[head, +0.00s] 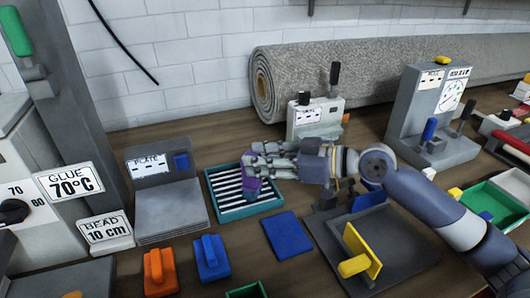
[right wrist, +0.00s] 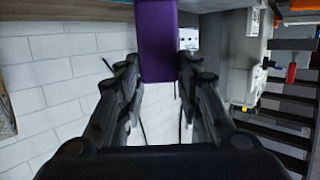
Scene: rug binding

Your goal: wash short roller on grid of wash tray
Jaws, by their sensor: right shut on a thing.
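The wash tray (head: 222,213) is a teal tray with a black and white striped grid, in the middle of the head view. My right gripper (head: 252,168) reaches in from the right over the tray's upper right part. It is shut on a purple piece (head: 250,187), which seems to be the short roller's handle. In the right wrist view the purple piece (right wrist: 158,40) stands between the two fingers. The roller's working end is hidden, so I cannot tell whether it touches the grid. My left gripper is not in view.
A grey plate stand (head: 170,208) is left of the tray and a blue pad (head: 287,237) right of it. Orange (head: 160,272) and blue (head: 212,258) handled tools lie in front. A rolled grey rug (head: 390,70) and a white device (head: 315,122) stand behind.

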